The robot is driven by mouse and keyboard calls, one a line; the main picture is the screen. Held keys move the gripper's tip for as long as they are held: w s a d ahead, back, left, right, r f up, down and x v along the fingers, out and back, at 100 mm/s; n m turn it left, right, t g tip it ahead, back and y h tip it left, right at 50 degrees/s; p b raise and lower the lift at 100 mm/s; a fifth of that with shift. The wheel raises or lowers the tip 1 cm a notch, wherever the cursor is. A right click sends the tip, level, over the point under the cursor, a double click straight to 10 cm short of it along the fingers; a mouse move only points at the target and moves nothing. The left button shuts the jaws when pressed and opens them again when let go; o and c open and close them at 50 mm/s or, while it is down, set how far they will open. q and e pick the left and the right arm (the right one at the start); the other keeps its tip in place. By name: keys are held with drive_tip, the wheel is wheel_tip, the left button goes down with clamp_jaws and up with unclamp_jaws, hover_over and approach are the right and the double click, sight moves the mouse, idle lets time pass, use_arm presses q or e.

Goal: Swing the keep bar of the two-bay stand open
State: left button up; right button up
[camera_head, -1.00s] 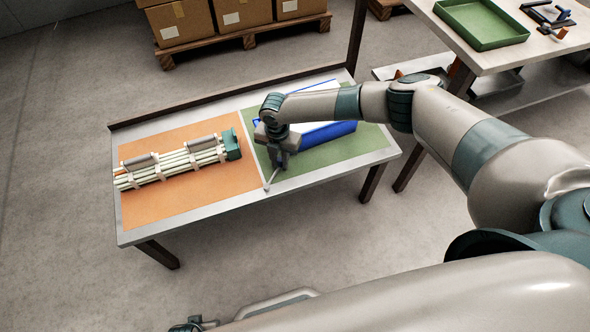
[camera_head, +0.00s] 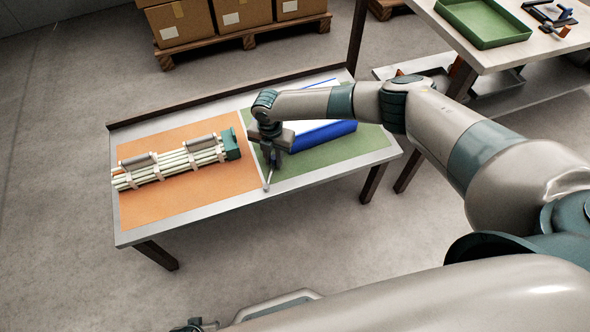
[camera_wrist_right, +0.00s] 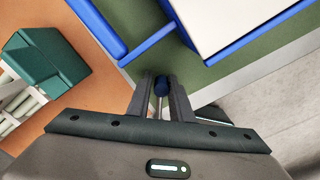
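A blue-edged stand (camera_head: 320,138) with a white top lies on the green mat, partly hidden behind my right arm. Its blue edges (camera_wrist_right: 148,46) also show in the right wrist view. A thin pale bar (camera_head: 268,180), apparently the keep bar, stands out at the table's front near the mats' border. My right gripper (camera_head: 270,158) is over the bar's far end. Only part of my left gripper (camera_head: 192,325) shows at the bottom edge.
On the orange mat (camera_head: 150,215) lies a bundle of cream rods (camera_head: 175,165) with grey handles and a green end block (camera_head: 230,143). A raised dark rail (camera_head: 220,97) edges the table's back. A second table with a green tray (camera_head: 484,22) stands upper right.

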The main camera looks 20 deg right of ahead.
drive_tip(key=shift+w+a, duration=0.2)
drive_tip(key=shift+a, duration=0.2)
drive_tip(key=shift+w+a+b, duration=0.1)
drive_tip(key=shift+a+b, duration=0.15)
drive_tip(key=shift+b, duration=0.05)
drive_tip(key=shift+w+a, duration=0.1)
drive_tip(key=shift+a, duration=0.3)
drive_tip(key=shift+a+b, duration=0.1)
drive_tip(key=shift+b, duration=0.2)
drive_tip(key=shift+w+a+f, duration=0.1)
drive_tip(key=shift+w, duration=0.05)
drive_tip(key=shift+a, duration=0.15)
